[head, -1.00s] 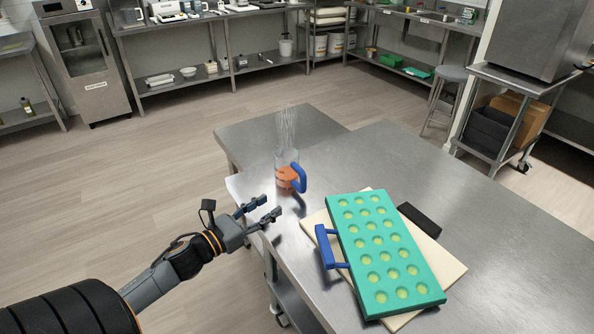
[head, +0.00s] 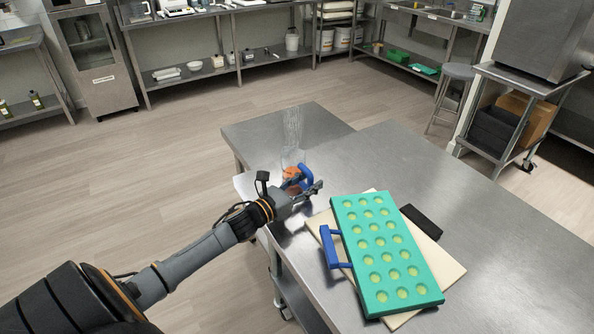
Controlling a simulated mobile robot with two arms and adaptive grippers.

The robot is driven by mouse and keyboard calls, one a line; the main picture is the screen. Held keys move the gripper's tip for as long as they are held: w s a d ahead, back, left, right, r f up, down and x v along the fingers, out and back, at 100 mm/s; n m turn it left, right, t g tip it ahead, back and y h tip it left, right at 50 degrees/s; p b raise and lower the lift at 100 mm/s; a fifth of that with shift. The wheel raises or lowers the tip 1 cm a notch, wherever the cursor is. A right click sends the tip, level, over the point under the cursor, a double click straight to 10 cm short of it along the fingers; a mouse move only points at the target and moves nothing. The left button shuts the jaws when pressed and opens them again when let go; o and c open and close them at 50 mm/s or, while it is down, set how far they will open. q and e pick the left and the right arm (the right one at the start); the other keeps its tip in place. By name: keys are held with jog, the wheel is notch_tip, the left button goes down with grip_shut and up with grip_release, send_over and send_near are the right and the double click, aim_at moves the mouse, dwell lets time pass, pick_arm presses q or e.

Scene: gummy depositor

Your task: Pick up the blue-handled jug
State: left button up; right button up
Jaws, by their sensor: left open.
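The jug (head: 291,172) is clear with orange contents and a blue handle (head: 306,174). It stands upright on the steel table, near the table's left edge, and a steamy, streaky column rises above it. My left gripper (head: 312,184) is open at the jug's near side, with its fingers around or beside the handle; I cannot tell whether they touch it. The gripper hides the jug's lower part. My right gripper is not in view.
A green mold tray (head: 338,201) with yellow-filled cavities and a blue handle (head: 329,247) lies on a cream board (head: 452,271) to the right. A black block (head: 421,221) lies beside it. The steel table (head: 400,150) is clear behind the tray.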

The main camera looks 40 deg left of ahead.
pick_arm(q)
jog(key=shift+w+d, duration=0.1)
jog(key=shift+w, duration=0.35)
jog(key=shift+s, duration=0.1)
grip_shut()
jog(key=shift+r, duration=0.1)
